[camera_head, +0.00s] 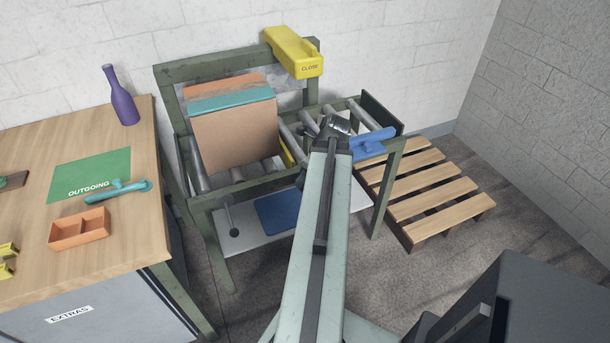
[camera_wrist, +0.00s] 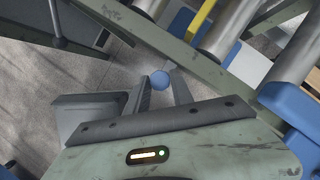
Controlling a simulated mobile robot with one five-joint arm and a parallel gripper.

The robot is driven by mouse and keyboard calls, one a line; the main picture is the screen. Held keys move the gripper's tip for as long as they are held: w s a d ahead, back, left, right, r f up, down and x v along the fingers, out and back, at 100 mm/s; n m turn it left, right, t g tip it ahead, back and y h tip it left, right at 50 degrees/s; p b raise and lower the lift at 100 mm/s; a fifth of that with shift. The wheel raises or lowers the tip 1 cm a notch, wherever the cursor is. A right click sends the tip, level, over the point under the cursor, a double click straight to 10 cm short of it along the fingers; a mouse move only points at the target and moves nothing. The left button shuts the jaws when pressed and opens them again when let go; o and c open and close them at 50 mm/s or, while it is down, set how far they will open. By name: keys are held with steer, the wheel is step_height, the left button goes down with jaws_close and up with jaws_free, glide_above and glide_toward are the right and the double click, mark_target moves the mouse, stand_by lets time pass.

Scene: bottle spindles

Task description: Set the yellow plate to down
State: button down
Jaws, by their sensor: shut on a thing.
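A yellow strip, which looks like the yellow plate (camera_head: 287,154), shows among the rollers just right of the cardboard box in the head view. It also shows as a yellow bar between rollers in the wrist view (camera_wrist: 202,17). Most of it is hidden. My gripper (camera_wrist: 160,80) is shut on a round blue knob (camera_wrist: 160,79) at its fingertips, beside the green conveyor frame. A thin light rod seems to run from the knob toward the frame. In the head view my wrist (camera_head: 333,126) is at the conveyor's near side and the fingertips are hidden.
The conveyor frame (camera_head: 257,183) carries a cardboard box (camera_head: 235,132) and a yellow block marked CLOSE (camera_head: 294,52). A pallet (camera_head: 432,195) is right. A wooden table (camera_head: 95,140) is left.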

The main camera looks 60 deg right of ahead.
step_height(320, 180, down, 2)
steer(key=shift+f+b, duration=0.15)
steer(key=shift+b, duration=0.35)
steer(key=shift+s, duration=0.1)
steer(key=c, duration=1.1)
jaws_free()
steer(key=shift+r+p, duration=0.65)
steer(key=p+v, duration=0.6)
steer(key=v, duration=0.1)
